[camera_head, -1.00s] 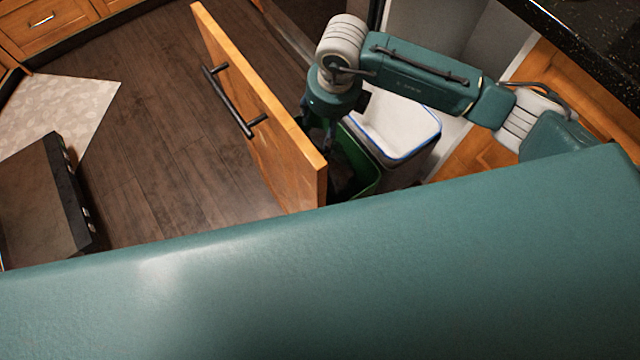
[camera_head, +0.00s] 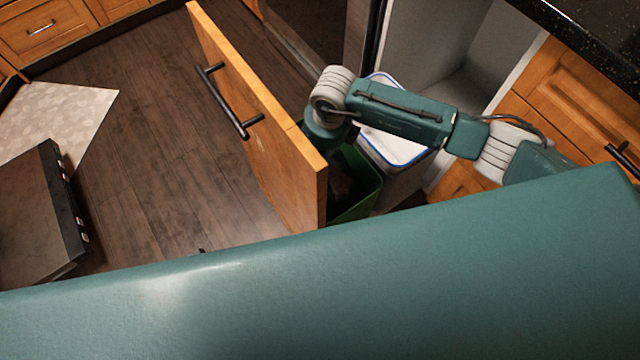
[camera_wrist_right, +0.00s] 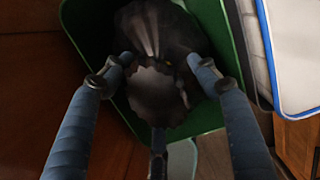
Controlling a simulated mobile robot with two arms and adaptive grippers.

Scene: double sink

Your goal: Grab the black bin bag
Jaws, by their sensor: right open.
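The black bin bag (camera_wrist_right: 150,35) sits inside a green bin (camera_wrist_right: 228,30). In the right wrist view its gathered top bunches up between my fingers. In the head view only a dark part of the bag (camera_head: 342,182) shows inside the green bin (camera_head: 366,188). My right gripper (camera_wrist_right: 160,85) is open, with its fingers spread around the bag's top and pointing into the bin. In the head view its fingers are hidden behind the wooden front and my wrist. My left gripper is in neither view.
The pulled-out wooden front (camera_head: 265,130) with a black handle stands close left of the bin. A white bin with a blue rim (camera_head: 395,148) stands beside the green one. Wooden cabinets (camera_head: 580,95) lie to the right. The dark floor on the left is mostly clear.

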